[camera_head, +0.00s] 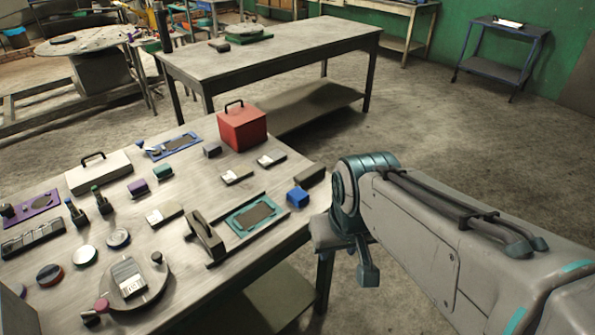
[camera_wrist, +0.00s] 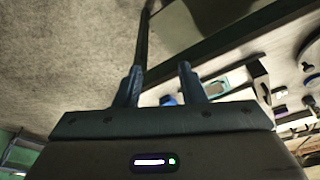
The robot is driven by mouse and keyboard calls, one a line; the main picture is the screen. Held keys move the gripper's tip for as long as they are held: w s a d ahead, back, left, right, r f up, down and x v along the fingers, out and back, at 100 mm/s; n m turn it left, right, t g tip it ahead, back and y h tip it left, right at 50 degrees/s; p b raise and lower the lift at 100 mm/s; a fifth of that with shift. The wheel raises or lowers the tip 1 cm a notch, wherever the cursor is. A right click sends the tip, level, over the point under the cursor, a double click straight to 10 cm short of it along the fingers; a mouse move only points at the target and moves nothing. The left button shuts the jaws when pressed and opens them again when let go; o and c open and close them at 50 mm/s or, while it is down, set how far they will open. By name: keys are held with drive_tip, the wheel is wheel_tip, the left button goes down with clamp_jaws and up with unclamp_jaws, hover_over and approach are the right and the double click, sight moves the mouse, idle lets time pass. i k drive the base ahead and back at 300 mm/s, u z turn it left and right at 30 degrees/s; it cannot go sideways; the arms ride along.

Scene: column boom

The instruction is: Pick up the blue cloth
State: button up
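The blue cloth (camera_head: 298,197) appears as a small, compact blue bundle on the workbench near its right edge, beside a teal tray. A small blue patch that looks like it shows in the wrist view (camera_wrist: 168,100), seen between the fingers and partly hidden by my gripper's body. My gripper (camera_wrist: 159,76) has its two fingers spread apart with nothing held between them. It is off the bench edge, over the floor side, apart from the cloth. In the head view my arm reaches in from the right; the fingers are not clear there.
The workbench (camera_head: 165,245) holds a teal tray (camera_head: 253,216), a dark clamp-like tool (camera_head: 204,238), a red box (camera_head: 242,128) and a dark block (camera_head: 310,176) close behind the cloth. Several other parts crowd its left side. Open floor lies right of the bench.

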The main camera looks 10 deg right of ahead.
sight(299, 197)
drive_tip(key=i, duration=0.4)
drive_tip(key=k, duration=0.5)
drive_tip(key=z, duration=0.7)
drive_tip(key=i, duration=0.8)
drive_tip(key=u, duration=1.1)
